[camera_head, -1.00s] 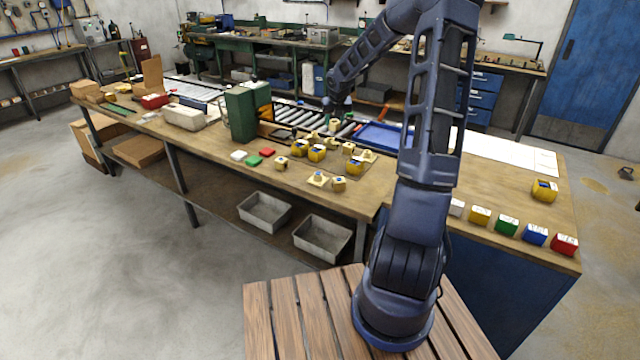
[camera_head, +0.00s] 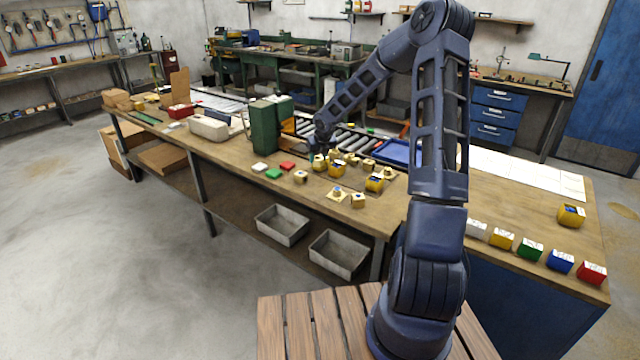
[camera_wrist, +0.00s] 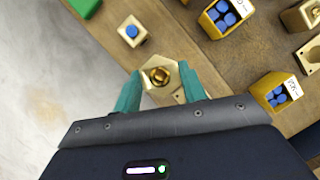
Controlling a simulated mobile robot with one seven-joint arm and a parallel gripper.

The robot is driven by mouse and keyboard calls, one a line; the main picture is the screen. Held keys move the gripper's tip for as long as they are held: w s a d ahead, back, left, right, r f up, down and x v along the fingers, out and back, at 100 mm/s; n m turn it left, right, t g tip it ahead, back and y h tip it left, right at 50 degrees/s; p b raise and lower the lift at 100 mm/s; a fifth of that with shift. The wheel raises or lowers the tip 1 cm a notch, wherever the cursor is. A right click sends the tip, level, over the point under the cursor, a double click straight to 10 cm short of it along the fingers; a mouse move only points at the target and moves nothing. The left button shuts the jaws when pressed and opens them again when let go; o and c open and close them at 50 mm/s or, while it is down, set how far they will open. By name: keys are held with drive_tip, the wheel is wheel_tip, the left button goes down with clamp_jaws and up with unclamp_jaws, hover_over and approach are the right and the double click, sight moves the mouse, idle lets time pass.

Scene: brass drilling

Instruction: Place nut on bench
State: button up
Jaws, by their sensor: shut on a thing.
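The brass nut (camera_wrist: 159,77), with a hexagonal body and a round threaded opening, is between the two teal fingertips of my gripper (camera_wrist: 160,76) in the wrist view. The gripper is shut on it. Bench top shows around the nut; its height above the bench is hard to judge. The wooden bench (camera_head: 235,151) runs across the head view. My arm reaches down over its middle, close to the yellow and brass parts.
A brass block with a blue centre (camera_wrist: 131,31) lies near the bench edge. Yellow boxes with blue pegs (camera_wrist: 222,15) and (camera_wrist: 277,92) stand nearby. Coloured blocks, including a red one (camera_head: 591,272), line the right front edge.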

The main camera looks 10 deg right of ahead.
wheel_tip(320, 180, down, 12)
drive_tip(key=shift+r, duration=0.1)
idle(0.5)
drive_tip(key=o, duration=1.2)
drive_tip(key=shift+f, duration=0.2)
drive_tip(key=shift+o, duration=0.2)
drive_tip(key=shift+r, duration=0.15)
